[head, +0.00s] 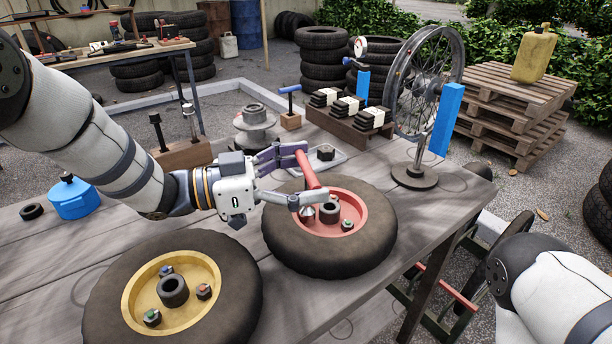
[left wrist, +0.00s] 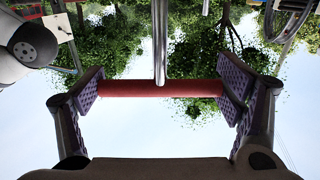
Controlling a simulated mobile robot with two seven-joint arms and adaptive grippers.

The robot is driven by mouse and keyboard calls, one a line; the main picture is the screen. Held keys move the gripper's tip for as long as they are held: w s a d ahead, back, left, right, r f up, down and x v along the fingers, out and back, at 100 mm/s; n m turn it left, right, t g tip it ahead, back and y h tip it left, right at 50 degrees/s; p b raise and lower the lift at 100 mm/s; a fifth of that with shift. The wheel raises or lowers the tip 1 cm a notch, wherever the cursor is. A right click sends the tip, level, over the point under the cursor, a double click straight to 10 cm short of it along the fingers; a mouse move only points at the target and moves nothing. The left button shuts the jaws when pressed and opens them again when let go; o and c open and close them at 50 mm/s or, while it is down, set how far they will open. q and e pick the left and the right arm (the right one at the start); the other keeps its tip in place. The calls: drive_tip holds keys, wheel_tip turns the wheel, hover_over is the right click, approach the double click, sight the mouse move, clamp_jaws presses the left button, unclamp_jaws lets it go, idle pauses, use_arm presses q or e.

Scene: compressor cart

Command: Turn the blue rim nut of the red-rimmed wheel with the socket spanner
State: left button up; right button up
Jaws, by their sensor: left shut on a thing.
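The red-rimmed wheel (head: 278,243) lies flat on the bench, with a dark hub (head: 330,209) and a green-topped nut (head: 347,225) showing. I cannot make out its blue nut; my gripper and the spanner cover part of the rim. My left gripper (head: 304,177) is shut on the red crossbar of the socket spanner (head: 311,172), above the rim's left side. In the left wrist view the crossbar (left wrist: 165,89) spans between the finger pads, with the metal shaft (left wrist: 160,45) at its middle. A grey metal end (head: 306,213) shows under the lower finger; I cannot tell whether it sits on a nut.
A yellow-rimmed wheel (head: 233,284) lies at the front left. A blue-handled tool (head: 289,89) stands in a wooden block behind. A wheel stand (head: 414,176) is at the right bench end. My right arm shows at lower right without its gripper.

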use_arm(q)
drive_tip(key=shift+g, duration=0.3)
use_arm(e)
drive_tip(key=shift+s+f, duration=0.1)
drive_tip(key=shift+f, duration=0.05)
use_arm(q)
drive_tip(key=shift+m, duration=0.3)
drive_tip(key=shift+f+g+b, duration=0.15)
drive_tip(key=shift+g+b, duration=0.15)
drive_tip(key=shift+m+g+h+b, duration=0.3)
drive_tip(key=shift+m+g+b, duration=0.45)
drive_tip(key=shift+g, duration=0.35)
drive_tip(key=shift+m+g, duration=0.25)
drive_tip(key=shift+g, duration=0.15)
use_arm(e)
drive_tip(key=shift+s+f+g, duration=0.4)
drive_tip(key=shift+s+f, duration=0.45)
drive_tip(key=shift+f, duration=0.3)
